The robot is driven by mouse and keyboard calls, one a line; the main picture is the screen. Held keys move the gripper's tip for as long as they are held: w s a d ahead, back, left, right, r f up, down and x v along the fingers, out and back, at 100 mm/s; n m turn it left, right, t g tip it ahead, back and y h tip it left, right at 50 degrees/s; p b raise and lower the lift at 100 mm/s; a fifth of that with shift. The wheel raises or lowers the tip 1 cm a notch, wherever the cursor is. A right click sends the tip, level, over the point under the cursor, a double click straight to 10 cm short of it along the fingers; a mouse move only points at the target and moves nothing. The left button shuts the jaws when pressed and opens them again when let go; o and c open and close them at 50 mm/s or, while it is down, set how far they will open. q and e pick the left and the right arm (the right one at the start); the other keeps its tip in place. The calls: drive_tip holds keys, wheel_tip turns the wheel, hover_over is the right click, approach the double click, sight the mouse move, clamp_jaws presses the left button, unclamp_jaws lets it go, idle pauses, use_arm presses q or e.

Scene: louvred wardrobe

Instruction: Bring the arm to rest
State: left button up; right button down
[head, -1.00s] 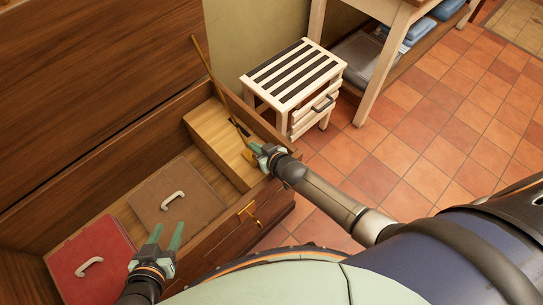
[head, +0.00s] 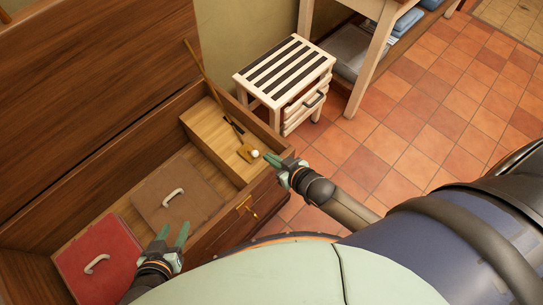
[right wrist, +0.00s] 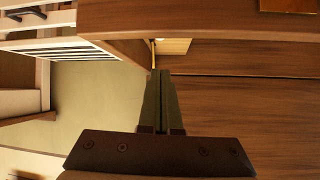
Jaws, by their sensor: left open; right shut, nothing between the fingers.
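My right gripper (head: 272,160) is shut and empty, at the drawer's front right corner in the head view. Its closed fingers also show in the right wrist view (right wrist: 160,100), in front of the wooden wall. My left gripper (head: 172,236) is open and empty, over the front edge of the open wooden drawer (head: 222,228), near the red case. A stick (head: 208,75) with a brown lower end stands tilted in the drawer's right compartment. A small white ball (head: 254,153) shows beside that end, near my right fingertips.
The drawer holds a brown case (head: 178,190) and a red case (head: 98,262). A brass handle (head: 246,206) sticks out of its front. A striped stool with drawers (head: 285,72) and a wooden table (head: 366,60) stand beyond. The tiled floor (head: 410,130) at right is clear.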

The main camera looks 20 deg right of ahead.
idle(0.4)
drive_tip(key=s+a+r+g, duration=0.2)
drive_tip(key=s+r, duration=0.3)
drive_tip(key=s, duration=0.6)
use_arm(q)
drive_tip(key=s+a+r+p, duration=0.1)
drive_tip(key=a+r+p, duration=0.2)
drive_tip(key=r+p, duration=0.8)
drive_tip(key=p, duration=0.4)
drive_tip(key=shift+s+a+n+y, duration=0.15)
drive_tip(key=shift+s+n+y, duration=0.15)
drive_tip(key=shift+n+y, duration=0.1)
use_arm(e)
wheel_tip(320, 180, up, 11)
drive_tip(key=s+d, duration=0.1)
drive_tip(key=d, duration=0.1)
drive_tip(key=shift+d+f+h, duration=0.2)
drive_tip(key=shift+d+h, duration=0.2)
